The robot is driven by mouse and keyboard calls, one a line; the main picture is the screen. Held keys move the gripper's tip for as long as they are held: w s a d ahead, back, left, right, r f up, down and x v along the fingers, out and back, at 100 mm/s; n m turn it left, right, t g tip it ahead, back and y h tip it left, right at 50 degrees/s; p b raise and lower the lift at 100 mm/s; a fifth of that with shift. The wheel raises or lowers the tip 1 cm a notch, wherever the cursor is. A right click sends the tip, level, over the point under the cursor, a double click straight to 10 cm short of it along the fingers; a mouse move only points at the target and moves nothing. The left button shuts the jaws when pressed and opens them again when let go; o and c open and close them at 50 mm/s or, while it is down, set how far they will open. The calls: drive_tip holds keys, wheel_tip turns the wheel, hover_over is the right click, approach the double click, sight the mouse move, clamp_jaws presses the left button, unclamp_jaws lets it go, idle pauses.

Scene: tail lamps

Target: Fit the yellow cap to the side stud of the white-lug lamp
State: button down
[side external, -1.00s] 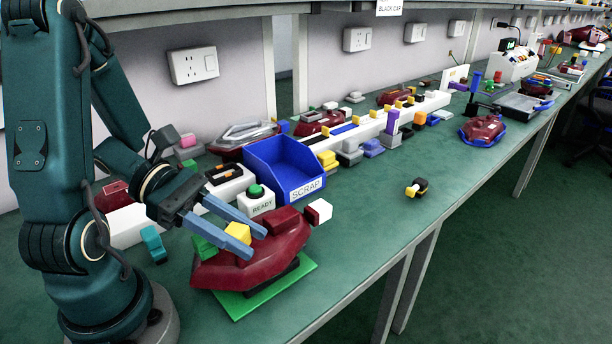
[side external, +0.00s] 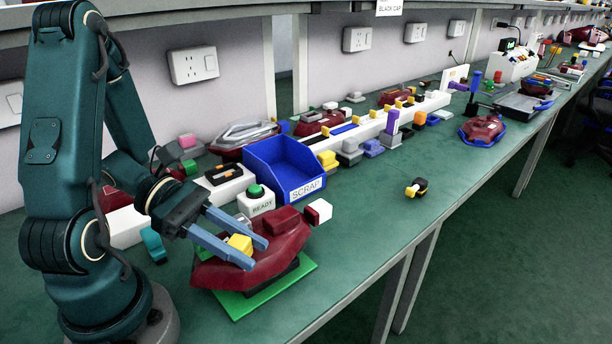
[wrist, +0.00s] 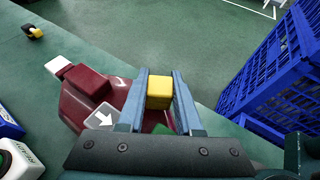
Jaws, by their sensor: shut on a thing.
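The yellow cap (side external: 240,243) is between the two fingers of my gripper (side external: 259,254), which is shut on it. In the wrist view the cap (wrist: 159,92) sits near the fingertips (wrist: 159,80). The white-lug lamp (side external: 272,252) is a dark red body with a white lug (side external: 319,210) at its far right end; in the wrist view the lug (wrist: 59,67) is at upper left. My gripper and the cap are over the lamp's near left part. Whether the cap touches the lamp cannot be told. The side stud cannot be made out.
The lamp rests on a green plate (side external: 298,275) near the bench's front edge. Behind stand the READY button box (side external: 257,203) and the blue SCRAP bin (side external: 277,170). A black-and-yellow piece (side external: 416,188) lies on open bench at right. A blue crate (wrist: 272,75) shows in the wrist view.

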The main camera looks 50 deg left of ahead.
drive_tip(key=shift+f, duration=0.35)
idle(0.4)
drive_tip(key=c, duration=0.5)
unclamp_jaws()
drive_tip(key=shift+v, duration=2.6)
